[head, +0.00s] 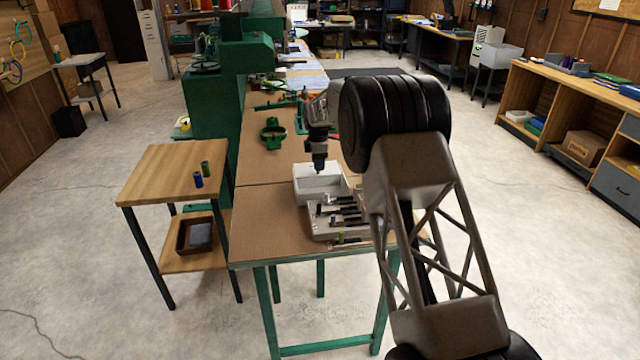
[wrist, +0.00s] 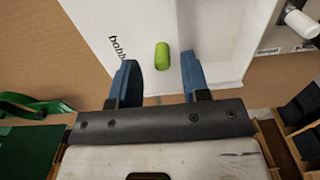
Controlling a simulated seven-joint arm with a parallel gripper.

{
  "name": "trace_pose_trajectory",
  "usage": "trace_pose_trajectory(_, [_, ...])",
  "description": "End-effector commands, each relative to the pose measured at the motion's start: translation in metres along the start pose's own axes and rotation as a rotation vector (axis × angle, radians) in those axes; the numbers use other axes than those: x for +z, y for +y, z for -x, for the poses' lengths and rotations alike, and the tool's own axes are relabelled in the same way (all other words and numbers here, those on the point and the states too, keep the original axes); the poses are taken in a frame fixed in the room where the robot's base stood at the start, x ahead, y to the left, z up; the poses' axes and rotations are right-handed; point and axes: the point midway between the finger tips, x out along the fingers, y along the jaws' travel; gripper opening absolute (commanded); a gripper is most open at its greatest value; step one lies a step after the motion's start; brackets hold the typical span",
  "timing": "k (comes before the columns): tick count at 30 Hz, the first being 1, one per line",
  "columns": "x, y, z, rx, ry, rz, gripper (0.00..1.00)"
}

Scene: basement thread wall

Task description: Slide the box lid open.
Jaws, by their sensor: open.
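The white box (head: 322,188) stands on the brown-topped bench, below my gripper (head: 319,168). In the wrist view its white lid (wrist: 95,22) carries dark lettering, partly cut off, and a small green knob (wrist: 162,55). My gripper's two blue fingers (wrist: 161,80) are open, one on each side of the knob, with a clear gap to it on both sides. I cannot tell how far the fingertips are above the lid. A raised white rim (wrist: 262,40) runs along the right side of the box. I cannot tell how far the lid is open.
A light tray (head: 330,232) with dark items lies directly in front of the box. The bench top (head: 265,215) is clear to the left. A small wooden table (head: 165,165) with two spools stands left of the bench.

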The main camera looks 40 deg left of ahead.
Motion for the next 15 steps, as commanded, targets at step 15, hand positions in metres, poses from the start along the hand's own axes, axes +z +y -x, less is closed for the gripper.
trace_pose_trajectory(15, [0.000,0.000,0.042,-0.001,0.000,0.000,0.43])
